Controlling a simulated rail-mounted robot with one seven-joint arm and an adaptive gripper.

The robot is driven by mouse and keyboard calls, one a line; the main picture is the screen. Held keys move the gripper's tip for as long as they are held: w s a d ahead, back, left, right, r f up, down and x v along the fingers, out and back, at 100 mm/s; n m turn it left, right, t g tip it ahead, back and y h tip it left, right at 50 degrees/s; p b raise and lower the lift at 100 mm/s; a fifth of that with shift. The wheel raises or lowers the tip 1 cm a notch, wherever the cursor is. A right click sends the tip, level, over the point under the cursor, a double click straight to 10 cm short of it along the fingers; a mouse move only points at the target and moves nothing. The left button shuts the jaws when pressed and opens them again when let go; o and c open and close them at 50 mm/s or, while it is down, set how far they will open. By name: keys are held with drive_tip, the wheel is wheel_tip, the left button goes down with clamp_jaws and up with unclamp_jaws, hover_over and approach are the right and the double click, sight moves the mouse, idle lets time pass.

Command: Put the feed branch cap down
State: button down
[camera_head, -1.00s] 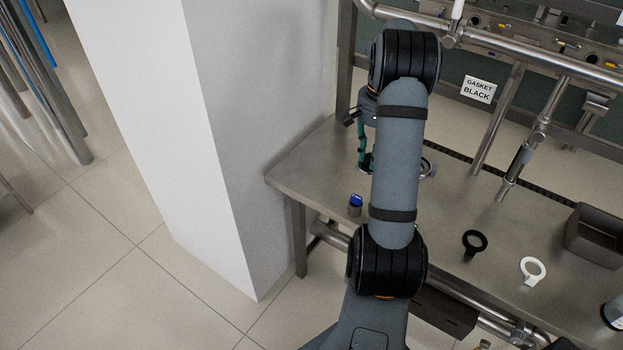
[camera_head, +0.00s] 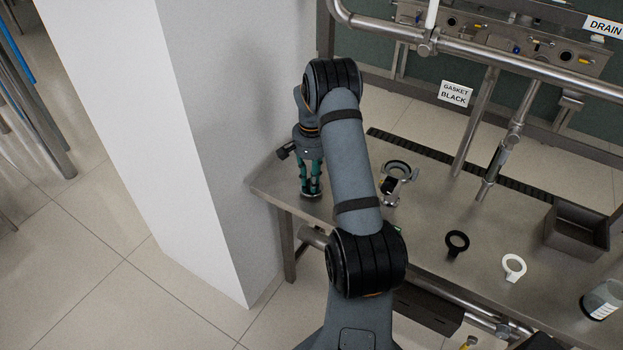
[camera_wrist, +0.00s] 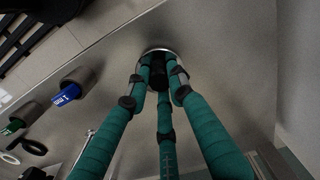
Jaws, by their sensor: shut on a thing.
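My gripper (camera_head: 312,188) points down over the left end of the steel table, with its teal fingers shut on a round metal cap (camera_head: 315,199). In the wrist view the fingertips (camera_wrist: 160,74) close around the middle of the cap, and its shiny rim (camera_wrist: 147,51) shows beyond them. The cap lies flat, at or very close to the table top (camera_head: 275,184); I cannot tell whether it touches. The fingers hide much of it.
A white wall column (camera_head: 215,150) stands close left of my gripper. A clamp ring (camera_head: 398,170) lies to the right, then a black gasket (camera_head: 456,243), a white gasket (camera_head: 513,267) and a grey bin (camera_head: 577,233). A blue-marked holder (camera_wrist: 68,93) shows in the wrist view.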

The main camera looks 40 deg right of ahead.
drive_tip(key=shift+f, duration=0.25)
drive_tip(key=shift+f, duration=0.2)
drive_tip(key=c, duration=1.5)
unclamp_jaws()
drive_tip(key=shift+r, duration=0.15)
wheel_tip(320, 180, up, 12)
drive_tip(key=shift+r, duration=0.1)
